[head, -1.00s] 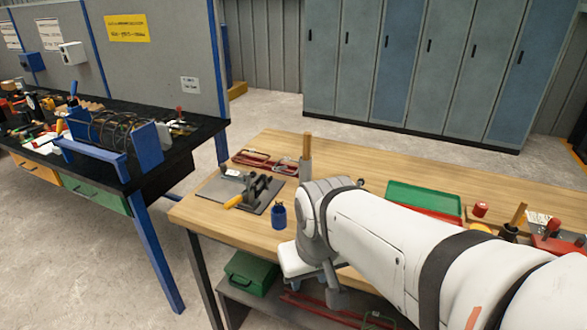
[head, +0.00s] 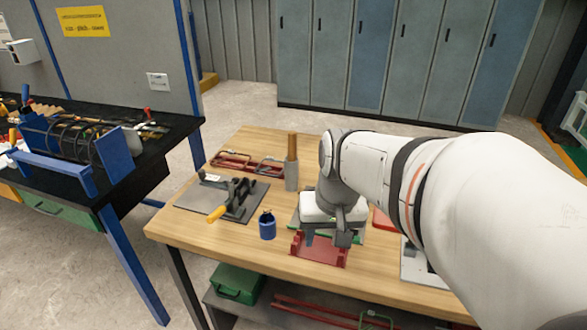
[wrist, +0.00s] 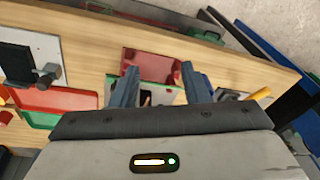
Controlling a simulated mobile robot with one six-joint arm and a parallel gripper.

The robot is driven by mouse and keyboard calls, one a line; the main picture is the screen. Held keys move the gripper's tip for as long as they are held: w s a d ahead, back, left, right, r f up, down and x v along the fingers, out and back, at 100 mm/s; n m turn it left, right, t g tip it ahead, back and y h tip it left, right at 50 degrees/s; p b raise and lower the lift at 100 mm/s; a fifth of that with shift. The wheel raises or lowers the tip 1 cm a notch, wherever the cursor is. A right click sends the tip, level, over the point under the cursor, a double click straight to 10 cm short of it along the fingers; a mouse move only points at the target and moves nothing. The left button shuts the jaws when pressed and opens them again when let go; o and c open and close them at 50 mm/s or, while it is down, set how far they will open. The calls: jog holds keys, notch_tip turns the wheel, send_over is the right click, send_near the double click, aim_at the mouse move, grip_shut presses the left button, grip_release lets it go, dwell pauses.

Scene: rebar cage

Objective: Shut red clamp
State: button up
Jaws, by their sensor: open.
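My gripper (head: 326,238) is open, pointing down over the front part of the wooden bench. In the wrist view my gripper (wrist: 159,78) has its two blue-grey fingers well apart with nothing held. A red bracket-like piece (head: 318,252) with raised ends lies below and just in front of the fingers. It also shows in the wrist view (wrist: 150,65), beyond and between the fingertips. I cannot tell whether it is the red clamp. Red bar clamps (head: 248,162) lie at the bench's back left, apart from my gripper.
A grey plate (head: 190,197) with a black toggle clamp and orange handle lies left. A blue cup (head: 267,226) and a wooden-handled tool (head: 291,165) stand close to my gripper's left. A pale plate with a black fixture (wrist: 42,72) lies on the other side.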

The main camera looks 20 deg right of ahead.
jog(key=w+d+m+y, duration=0.1)
jog(key=w+d+m, duration=0.5)
jog(key=d, duration=0.4)
jog(key=shift+n+g, duration=0.3)
jog(key=shift+n, duration=0.3)
jog(key=f, duration=0.2)
jog(key=w+f, duration=0.1)
jog(key=f, duration=0.2)
jog(key=w+f, duration=0.1)
jog(key=f, duration=0.1)
jog(key=shift+w+a+f, duration=0.1)
jog(key=shift+a+f, duration=0.15)
jog(key=shift+a, duration=0.1)
grip_shut()
